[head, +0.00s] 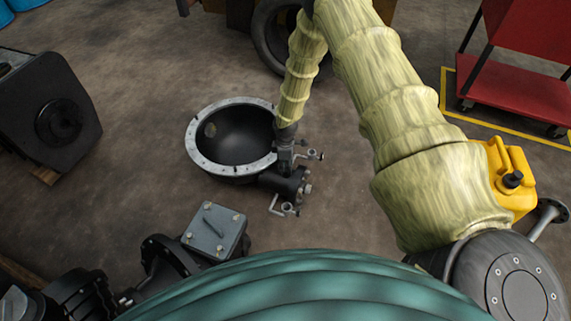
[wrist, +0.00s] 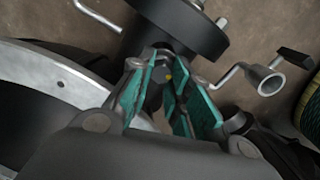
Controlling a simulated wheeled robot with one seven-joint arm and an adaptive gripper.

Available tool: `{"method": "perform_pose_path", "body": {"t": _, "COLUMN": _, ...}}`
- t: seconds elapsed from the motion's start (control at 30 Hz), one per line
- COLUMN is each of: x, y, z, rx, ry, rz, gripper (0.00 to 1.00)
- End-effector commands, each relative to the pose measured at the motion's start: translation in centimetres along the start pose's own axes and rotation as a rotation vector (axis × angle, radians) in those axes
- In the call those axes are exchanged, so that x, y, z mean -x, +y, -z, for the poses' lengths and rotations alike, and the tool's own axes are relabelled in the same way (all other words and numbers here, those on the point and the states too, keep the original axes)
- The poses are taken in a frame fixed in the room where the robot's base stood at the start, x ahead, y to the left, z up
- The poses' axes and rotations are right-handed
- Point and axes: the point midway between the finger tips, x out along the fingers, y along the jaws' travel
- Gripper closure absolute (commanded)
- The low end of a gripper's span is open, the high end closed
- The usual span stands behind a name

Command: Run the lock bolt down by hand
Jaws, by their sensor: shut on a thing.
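My gripper (head: 284,168) reaches down at the right rim of a dark round bowl-shaped housing (head: 205,165). Just beyond the fingertips is a black cylindrical part (wrist: 185,30), which also shows below my gripper in the head view (head: 280,182).
A cranked handle with a round socket (wrist: 262,78) stands close right of the fingers. The housing's pale flange (wrist: 75,85) lies close left. A grey-lidded machine part (head: 215,232), a yellow can (head: 512,175) and a red cart (head: 520,75) stand around; floor left of the bowl is clear.

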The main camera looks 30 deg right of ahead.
Motion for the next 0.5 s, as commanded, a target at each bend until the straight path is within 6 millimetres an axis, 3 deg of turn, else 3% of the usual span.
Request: {"method": "perform_pose_path", "body": {"t": 0.5, "x": 0.28, "y": 0.19, "z": -0.04, "rx": -0.437, "ry": -0.001, "rz": 0.0, "gripper": 1.0}}
